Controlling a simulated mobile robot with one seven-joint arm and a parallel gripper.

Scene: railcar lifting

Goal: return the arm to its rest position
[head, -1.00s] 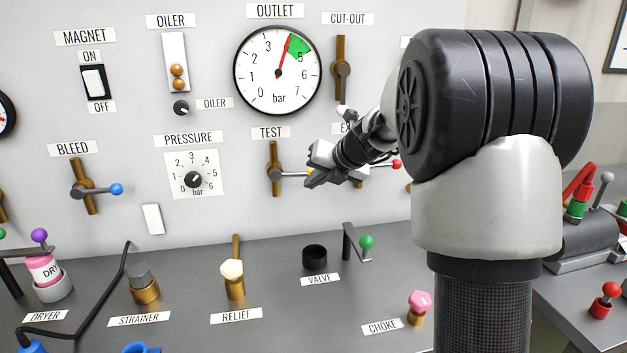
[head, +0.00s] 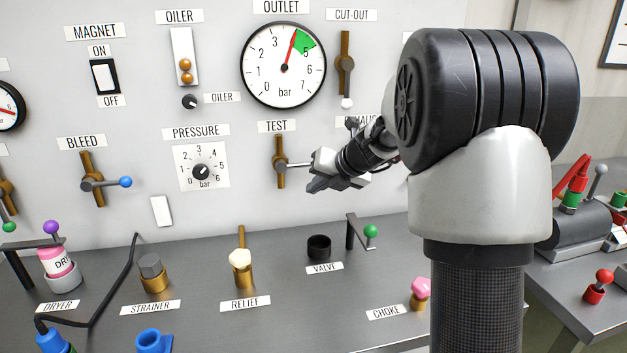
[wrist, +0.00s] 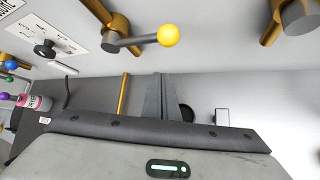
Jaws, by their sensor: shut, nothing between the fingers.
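My gripper (head: 316,187) is in front of the panel, just right of the TEST valve (head: 281,163), above the bench. Its fingers are together with nothing held. In the head view it overlaps the end of the TEST lever, so the lever's tip is hidden. In the wrist view the closed fingers (wrist: 161,100) point toward the bench, and a lever with a yellow knob (wrist: 169,35) shows beyond them, apart from the fingers. My forearm and elbow fill the right of the head view and hide part of the panel.
The bench below carries the black VALVE cup (head: 319,246), the green-knobbed lever (head: 370,231), the RELIEF fitting (head: 241,268) and the pink CHOKE knob (head: 420,288). The BLEED lever (head: 104,184) sticks out at left.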

